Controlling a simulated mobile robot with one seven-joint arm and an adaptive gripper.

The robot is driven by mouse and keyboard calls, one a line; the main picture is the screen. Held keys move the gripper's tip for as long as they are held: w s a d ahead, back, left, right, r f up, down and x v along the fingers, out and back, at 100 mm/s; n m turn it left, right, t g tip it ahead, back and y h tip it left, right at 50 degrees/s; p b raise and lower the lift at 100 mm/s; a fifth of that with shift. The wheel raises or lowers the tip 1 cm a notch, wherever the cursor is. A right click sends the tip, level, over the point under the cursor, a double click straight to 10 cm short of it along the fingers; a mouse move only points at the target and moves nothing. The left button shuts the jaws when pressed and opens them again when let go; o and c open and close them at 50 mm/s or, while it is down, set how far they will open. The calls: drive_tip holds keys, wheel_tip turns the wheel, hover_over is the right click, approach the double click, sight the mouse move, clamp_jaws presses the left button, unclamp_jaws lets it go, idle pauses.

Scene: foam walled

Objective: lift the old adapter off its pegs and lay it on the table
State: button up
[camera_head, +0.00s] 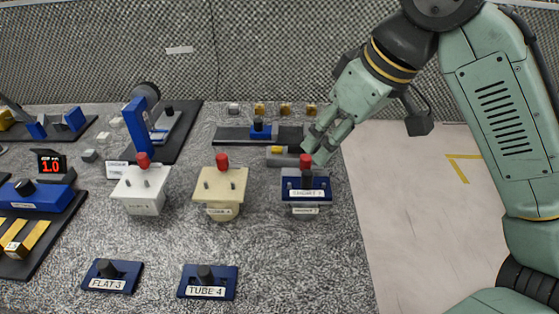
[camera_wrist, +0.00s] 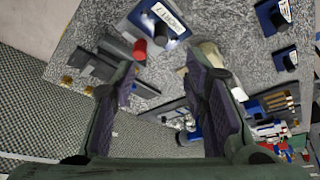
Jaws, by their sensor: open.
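The mounted adapter (camera_head: 320,184) is a blue plate with a black knob and a white label that is hard to read. It sits on the right-hand block (camera_head: 305,211), with a red knob (camera_head: 305,160) just behind it. Its pegs are hidden. My gripper (camera_head: 318,150) is open and empty, above and behind the adapter, apart from it. In the wrist view the adapter (camera_wrist: 150,30) lies beyond the gap between my fingers (camera_wrist: 160,75), near the top. Two loose adapters, FLAT 3 (camera_head: 101,270) and TUBE 4 (camera_head: 225,271), lie on the table front.
A white block (camera_head: 142,200) and a cream block (camera_head: 220,186), both with bare pegs and red knobs, stand to the left. A dark rail (camera_head: 232,135) with a blue slider is behind. Bare table (camera_head: 300,270) lies in front of the right-hand block.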

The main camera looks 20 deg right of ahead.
sight(310, 174)
drive_tip(key=shift+g, duration=0.3)
drive_tip(key=f, duration=0.4)
drive_tip(key=shift+w+f, duration=0.15)
drive_tip(key=shift+w, duration=0.1)
drive_tip(key=shift+w+a+p+x, duration=0.15)
drive_tip(key=shift+p+x, duration=0.35)
drive_tip(key=shift+x, duration=1.05)
drive_tip(key=shift+w+a+p+x, duration=0.1)
drive_tip(key=shift+p+x, duration=0.35)
drive_tip(key=shift+x, duration=1.05)
drive_tip(key=shift+c, duration=0.3)
clamp_jaws()
